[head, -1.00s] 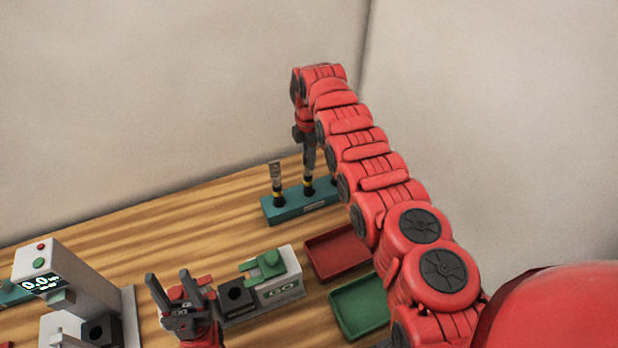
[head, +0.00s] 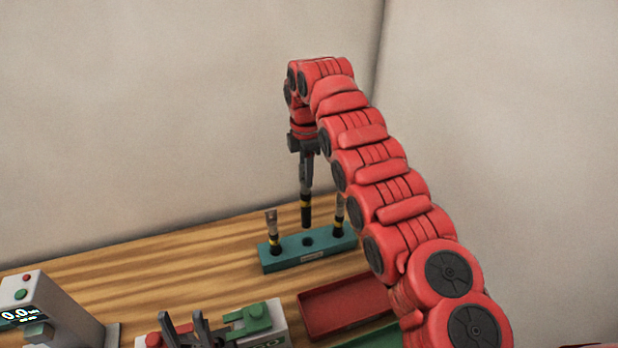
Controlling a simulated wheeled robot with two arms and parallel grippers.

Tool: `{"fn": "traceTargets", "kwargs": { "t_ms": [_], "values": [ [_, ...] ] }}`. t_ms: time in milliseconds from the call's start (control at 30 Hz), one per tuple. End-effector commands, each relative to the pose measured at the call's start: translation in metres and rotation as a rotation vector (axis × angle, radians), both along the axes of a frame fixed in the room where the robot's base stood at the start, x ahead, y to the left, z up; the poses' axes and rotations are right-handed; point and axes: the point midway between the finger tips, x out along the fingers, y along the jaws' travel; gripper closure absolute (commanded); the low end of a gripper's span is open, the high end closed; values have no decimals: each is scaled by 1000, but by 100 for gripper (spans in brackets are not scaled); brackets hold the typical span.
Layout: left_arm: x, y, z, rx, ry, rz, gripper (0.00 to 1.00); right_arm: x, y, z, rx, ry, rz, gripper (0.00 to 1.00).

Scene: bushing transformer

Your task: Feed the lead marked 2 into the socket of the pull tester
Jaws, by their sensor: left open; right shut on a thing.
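My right gripper (head: 306,186) is shut on a lead (head: 306,213) with a black lower end and a yellow band, upright above the rack. The teal rack (head: 326,250) has an empty middle hole below this lead. One lead (head: 273,232) stands at the rack's left end and another (head: 339,217) at its right end. No number on the leads is readable. A grey device with a 0.0 display (head: 40,306), apparently the pull tester, is cut off at the lower left; its socket is not visible. My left gripper (head: 184,322) is open and empty at the bottom edge.
A grey-and-green block (head: 262,322) stands to the right of my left gripper. A red tray (head: 345,306) and a green tray (head: 368,340) lie under and beside my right arm. The wooden table (head: 160,265) is clear left of the rack.

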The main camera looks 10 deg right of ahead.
Motion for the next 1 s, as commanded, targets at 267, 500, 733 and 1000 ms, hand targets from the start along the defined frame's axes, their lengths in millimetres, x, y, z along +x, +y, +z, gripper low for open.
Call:
{"fn": "traceTargets", "kwargs": {
  "t_ms": [267,500,733,1000],
  "values": [
    [0,0,24,0,0,0,50,0,0,29,0,-1,1,100],
    [0,0,39,0,0,0,50,0,0,46,0,-2,1,100],
    [0,0,38,0,0,0,50,0,0,45,0,-2,1,100],
    [0,0,38,0,0,0,50,0,0,45,0,-2,0,100]
  ]
}}
